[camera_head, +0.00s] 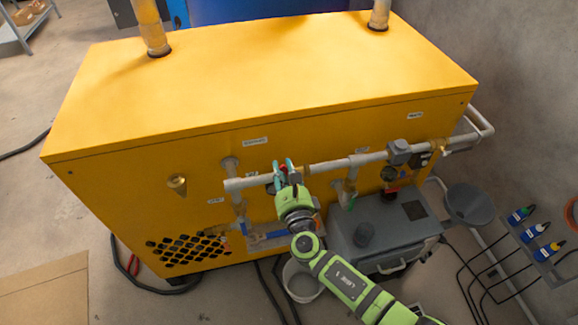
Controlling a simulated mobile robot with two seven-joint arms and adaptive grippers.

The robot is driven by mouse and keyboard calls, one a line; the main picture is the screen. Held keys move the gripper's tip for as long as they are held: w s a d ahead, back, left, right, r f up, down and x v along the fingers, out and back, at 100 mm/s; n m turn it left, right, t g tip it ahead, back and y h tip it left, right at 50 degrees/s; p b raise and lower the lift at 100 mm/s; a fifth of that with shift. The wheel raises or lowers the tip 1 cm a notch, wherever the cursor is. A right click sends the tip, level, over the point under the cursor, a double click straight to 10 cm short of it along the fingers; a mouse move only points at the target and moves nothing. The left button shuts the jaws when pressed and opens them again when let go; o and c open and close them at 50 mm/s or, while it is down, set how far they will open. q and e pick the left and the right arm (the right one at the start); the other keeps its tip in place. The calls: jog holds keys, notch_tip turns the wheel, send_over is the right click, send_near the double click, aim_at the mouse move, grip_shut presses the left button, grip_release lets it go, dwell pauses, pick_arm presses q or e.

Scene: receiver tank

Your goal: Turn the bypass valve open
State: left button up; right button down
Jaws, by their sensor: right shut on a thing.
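A pale horizontal pipe (325,168) runs along the front of the yellow tank housing (260,75). My right gripper (283,167) reaches up from the lower right to this pipe, left of its middle. It is shut on a valve handle (290,163) there, of which only a small red part shows between the fingers. The fingers hide the rest of the handle and the valve body, so its exact angle cannot be told. Small white labels (255,141) on the housing are too small to read. My left gripper is not in view.
A branch pipe (350,186) drops from the main pipe right of my gripper. A grey box (385,240) and a white bucket (302,281) stand below. A grey funnel (469,203) and a bottle rack (545,252) are at the right.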

jog(key=shift+s+a+f+n, duration=0.1)
jog(key=shift+a+f+n, duration=0.2)
jog(key=shift+n, duration=0.1)
jog(key=c, duration=1)
grip_release()
jog(key=shift+s, duration=0.15)
jog(key=v, duration=1.1)
jog(key=shift+s+d, duration=0.15)
jog(key=shift+s, duration=0.2)
